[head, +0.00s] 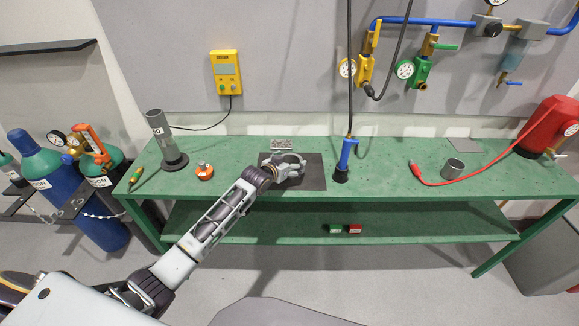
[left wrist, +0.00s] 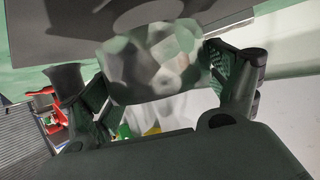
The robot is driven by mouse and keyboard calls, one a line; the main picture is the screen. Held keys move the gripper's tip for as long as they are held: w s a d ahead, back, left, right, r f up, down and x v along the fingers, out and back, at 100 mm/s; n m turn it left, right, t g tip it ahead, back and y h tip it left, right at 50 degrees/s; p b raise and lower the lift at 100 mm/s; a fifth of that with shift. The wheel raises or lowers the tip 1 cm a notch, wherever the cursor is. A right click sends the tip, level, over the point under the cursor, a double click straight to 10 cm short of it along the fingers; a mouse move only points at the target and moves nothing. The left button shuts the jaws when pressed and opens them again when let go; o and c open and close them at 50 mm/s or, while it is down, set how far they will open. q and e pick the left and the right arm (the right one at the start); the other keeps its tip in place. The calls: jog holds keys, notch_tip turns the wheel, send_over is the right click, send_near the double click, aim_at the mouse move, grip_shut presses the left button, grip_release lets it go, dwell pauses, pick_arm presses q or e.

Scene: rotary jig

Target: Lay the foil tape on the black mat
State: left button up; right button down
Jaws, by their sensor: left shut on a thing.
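The black mat (head: 314,179) lies flat on the green bench, and its grey surface fills the top of the left wrist view (left wrist: 60,35). My left gripper (head: 292,165) is over the mat in the head view. It is shut on a shiny, mirror-like round thing, which looks like the foil tape (left wrist: 155,65), between its two fingers in the left wrist view. The tape is close to the mat; I cannot tell whether it touches. In the head view the gripper largely hides it. My right gripper is not in view.
A small grey patterned block (head: 281,144) stands just behind the mat. A blue-handled tool (head: 346,158) stands close to its right. An orange-based item (head: 205,171) and a grey cylinder on a stand (head: 167,140) are left. The bench between the blue tool and the red hose (head: 450,183) is clear.

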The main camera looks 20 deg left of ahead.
pick_arm(q)
jog(key=shift+f, duration=0.9)
jog(key=shift+f, duration=0.15)
jog(key=o, duration=0.9)
jog(key=shift+s, duration=0.1)
jog(key=shift+v, duration=5.9)
